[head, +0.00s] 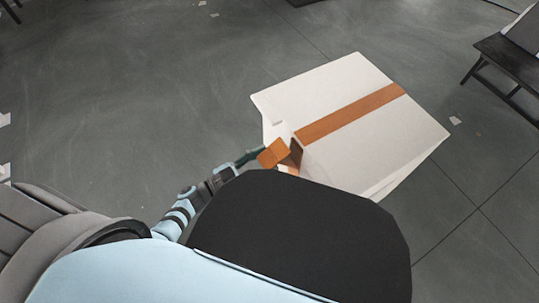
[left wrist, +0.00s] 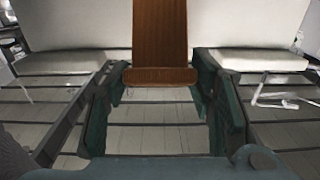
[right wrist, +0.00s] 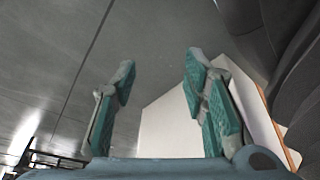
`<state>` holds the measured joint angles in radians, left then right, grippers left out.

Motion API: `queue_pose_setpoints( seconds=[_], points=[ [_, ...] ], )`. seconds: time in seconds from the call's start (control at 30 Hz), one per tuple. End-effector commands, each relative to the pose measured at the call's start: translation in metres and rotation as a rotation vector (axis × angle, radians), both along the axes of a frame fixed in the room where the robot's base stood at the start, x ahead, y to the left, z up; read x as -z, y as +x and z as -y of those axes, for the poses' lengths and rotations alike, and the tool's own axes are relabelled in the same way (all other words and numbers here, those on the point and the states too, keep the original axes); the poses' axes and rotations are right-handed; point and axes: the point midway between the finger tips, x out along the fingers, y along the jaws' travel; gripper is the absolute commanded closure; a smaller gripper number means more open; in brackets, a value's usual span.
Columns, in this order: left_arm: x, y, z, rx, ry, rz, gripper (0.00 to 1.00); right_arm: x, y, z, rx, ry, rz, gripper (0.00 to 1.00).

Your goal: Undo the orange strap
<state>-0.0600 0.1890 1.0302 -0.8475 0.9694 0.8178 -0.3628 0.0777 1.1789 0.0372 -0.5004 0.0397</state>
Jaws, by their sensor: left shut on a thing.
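A white box (head: 345,120) lies on the grey floor in the head view, with the orange strap (head: 352,112) running across its top. The strap bends down over the near left edge, where an orange end piece (head: 274,153) stands out from the box. My left gripper (head: 259,156) is at this end piece and shut on it. In the left wrist view the orange strap (left wrist: 160,35) comes down between the teal fingers, its lower end (left wrist: 160,76) level with them. My right gripper (right wrist: 160,75) is open and empty; the white box (right wrist: 165,130) shows behind its fingers.
A dark bench (head: 510,62) stands at the upper right in the head view. The floor (head: 130,80) left of the box is mostly clear, with a few paper scraps. My own body hides the area near the box's lower edge.

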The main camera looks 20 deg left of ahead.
Motion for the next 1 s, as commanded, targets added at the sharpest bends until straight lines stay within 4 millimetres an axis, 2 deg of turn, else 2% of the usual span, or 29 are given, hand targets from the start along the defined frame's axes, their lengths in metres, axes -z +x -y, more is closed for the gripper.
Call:
queue_pose_setpoints(
  seconds=[0.03, 0.3, 0.57, 0.97, 1.0],
  points=[
    [0.016, -0.006, -0.002, -0.001, 0.016, -0.023, 1.00, 0.000, 0.003, 0.000, -0.004, -0.001, 0.000, 0.60],
    [0.032, -0.014, -0.007, -0.001, 0.013, -0.024, 1.00, -0.014, 0.013, -0.003, -0.022, -0.005, -0.015, 0.60],
    [0.036, -0.016, -0.009, -0.002, 0.010, -0.022, 1.00, -0.022, 0.017, -0.004, -0.030, -0.006, -0.021, 0.60],
    [0.036, -0.016, -0.009, -0.002, 0.008, -0.019, 1.00, -0.023, 0.017, -0.004, -0.030, -0.006, -0.022, 0.60],
    [0.036, -0.016, -0.009, -0.002, 0.009, -0.019, 0.46, -0.023, 0.017, -0.004, -0.030, -0.006, -0.022, 0.60]
  ],
)
